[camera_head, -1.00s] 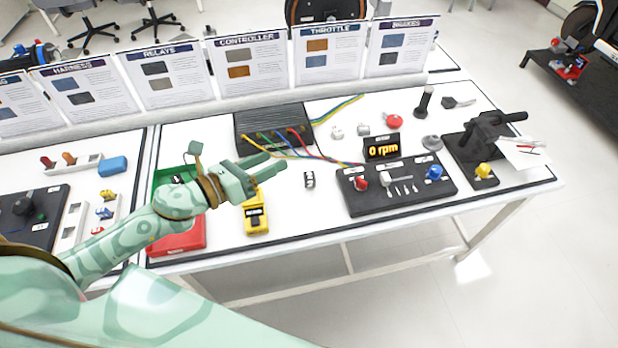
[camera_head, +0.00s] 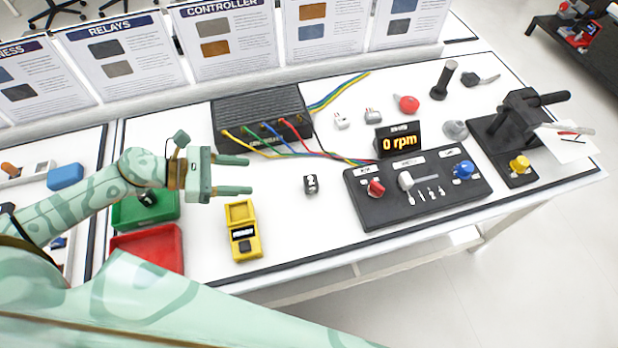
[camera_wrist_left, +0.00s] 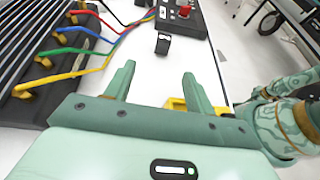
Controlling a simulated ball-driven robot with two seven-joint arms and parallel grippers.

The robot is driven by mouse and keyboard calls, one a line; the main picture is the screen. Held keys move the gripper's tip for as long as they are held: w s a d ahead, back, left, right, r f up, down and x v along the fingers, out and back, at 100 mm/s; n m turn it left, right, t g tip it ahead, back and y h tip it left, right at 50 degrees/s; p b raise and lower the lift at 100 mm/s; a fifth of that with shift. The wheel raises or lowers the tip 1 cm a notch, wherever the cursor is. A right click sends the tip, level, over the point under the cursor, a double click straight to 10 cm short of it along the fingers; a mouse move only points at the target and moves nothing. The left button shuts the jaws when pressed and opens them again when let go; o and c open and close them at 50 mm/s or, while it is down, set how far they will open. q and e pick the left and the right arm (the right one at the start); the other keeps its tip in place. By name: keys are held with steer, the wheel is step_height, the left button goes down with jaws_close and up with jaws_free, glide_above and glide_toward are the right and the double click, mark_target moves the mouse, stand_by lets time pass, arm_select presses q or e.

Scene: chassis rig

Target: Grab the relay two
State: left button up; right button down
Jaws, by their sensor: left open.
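A small black and silver relay (camera_head: 310,185) stands alone on the white table, in front of the black controller box. It also shows in the left wrist view (camera_wrist_left: 163,43), ahead of the fingers. No readable label tells me if it is relay two. My left gripper (camera_head: 250,175) is open and empty, to the left of this relay and apart from it. The fingers point right, towards it; they also show in the wrist view (camera_wrist_left: 158,76). Another dark part (camera_head: 148,198) sits in the green tray (camera_head: 128,218), partly behind my arm. My right gripper is not seen.
A yellow tester (camera_head: 243,238) stands just below my left gripper. The controller box (camera_head: 235,108) and its coloured cables lie behind. A black control panel (camera_head: 420,190) is right of the relay. A red tray (camera_head: 150,247) is at the near left.

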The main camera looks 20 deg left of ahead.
arm_select(q)
glide_toward(307, 180)
steer(key=x, duration=0.4)
steer(key=shift+w+a+f, duration=0.1)
steer(key=shift+w+f, duration=0.3)
steer(key=x, duration=0.6)
steer(key=shift+s+d+r+b, duration=0.15)
steer(key=shift+s+d+b, duration=0.15)
steer(key=shift+d, duration=0.05)
steer(key=c, duration=1.1)
steer(key=shift+o, duration=0.2)
steer(key=shift+r, duration=0.15)
